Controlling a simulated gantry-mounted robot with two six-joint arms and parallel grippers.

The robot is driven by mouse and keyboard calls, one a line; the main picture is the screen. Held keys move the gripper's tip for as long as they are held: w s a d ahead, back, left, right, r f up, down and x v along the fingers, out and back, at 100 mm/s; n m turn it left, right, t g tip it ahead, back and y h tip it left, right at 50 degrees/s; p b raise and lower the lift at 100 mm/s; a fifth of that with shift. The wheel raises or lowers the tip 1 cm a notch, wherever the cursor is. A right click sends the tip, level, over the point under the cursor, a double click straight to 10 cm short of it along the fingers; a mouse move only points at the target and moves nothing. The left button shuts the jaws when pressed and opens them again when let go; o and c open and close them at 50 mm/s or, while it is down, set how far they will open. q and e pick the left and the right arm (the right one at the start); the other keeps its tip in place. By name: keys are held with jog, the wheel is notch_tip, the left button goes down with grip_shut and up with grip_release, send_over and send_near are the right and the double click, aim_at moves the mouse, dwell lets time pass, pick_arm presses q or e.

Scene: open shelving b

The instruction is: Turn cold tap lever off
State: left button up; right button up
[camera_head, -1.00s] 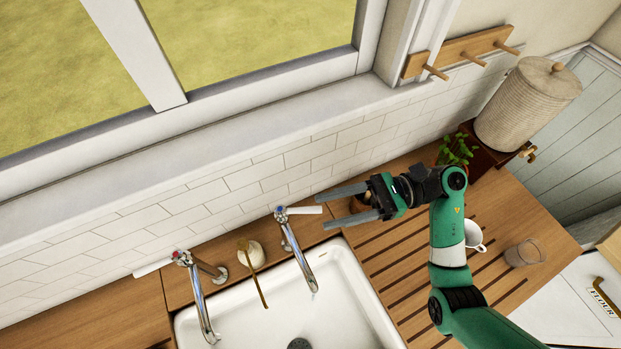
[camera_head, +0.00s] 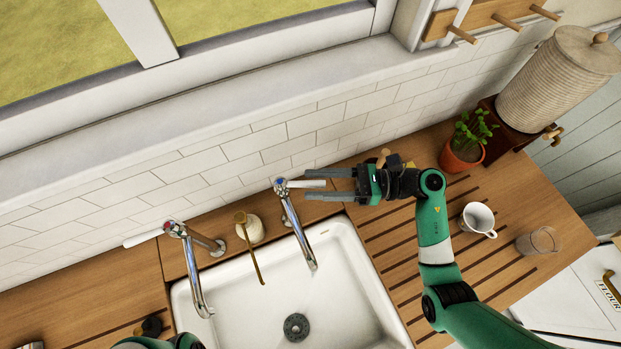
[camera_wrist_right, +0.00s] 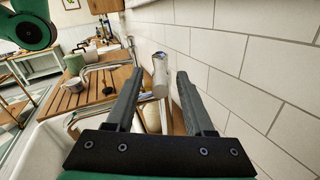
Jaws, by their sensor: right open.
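The cold tap (camera_head: 299,228) with a blue mark on top stands at the back right corner of the sink. Its white lever (camera_head: 316,183) points right, along the wall. My right gripper (camera_head: 305,184) is open, and in the camera_head view its two fingers lie on either side of the lever. In the right wrist view the lever (camera_wrist_right: 160,78) shows nearly end-on between the open fingers (camera_wrist_right: 158,73), apart from both. Only a green part of my left arm shows at the bottom edge of the camera_head view; its gripper is out of sight.
The hot tap (camera_head: 193,262), with a red mark, stands to the left. A brush in a pale holder (camera_head: 252,230) is between the taps. The tiled wall (camera_head: 240,148) runs close behind. A potted plant (camera_head: 466,146), white cup (camera_head: 479,219) and glass (camera_head: 540,242) stand right.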

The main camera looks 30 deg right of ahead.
jog(key=shift+x, duration=0.85)
grip_shut()
dwell(0.8)
